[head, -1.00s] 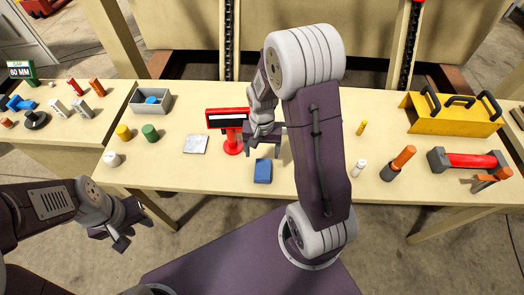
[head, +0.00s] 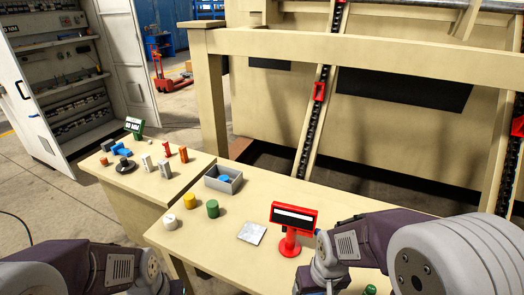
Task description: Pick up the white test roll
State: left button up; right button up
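The white test roll (head: 170,221) is a short white cylinder, upright on the front left corner of the long pale table (head: 225,262). A yellow roll (head: 190,200) and a green roll (head: 212,208) stand just behind it and to its right. Nothing touches the white roll. My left forearm and wrist show at the bottom left, in front of the table; the gripper itself is below the picture. My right arm comes in from the lower right, with its wrist near the red stand; its gripper is also out of the picture.
A red display stand (head: 294,216), a silver square (head: 252,232) and a grey bin (head: 223,179) with a blue item are on the long table. An open cabinet stands behind.

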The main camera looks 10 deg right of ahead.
aim_at(169, 221)
jog(key=i+j+u, duration=0.1)
jog(key=i+j, duration=0.3)
jog(key=j, duration=0.15)
jog(key=i+j+u, duration=0.15)
jog(key=i+j, duration=0.2)
jog(key=j, duration=0.15)
jog(key=i+j+z, duration=0.1)
jog(key=i, duration=0.25)
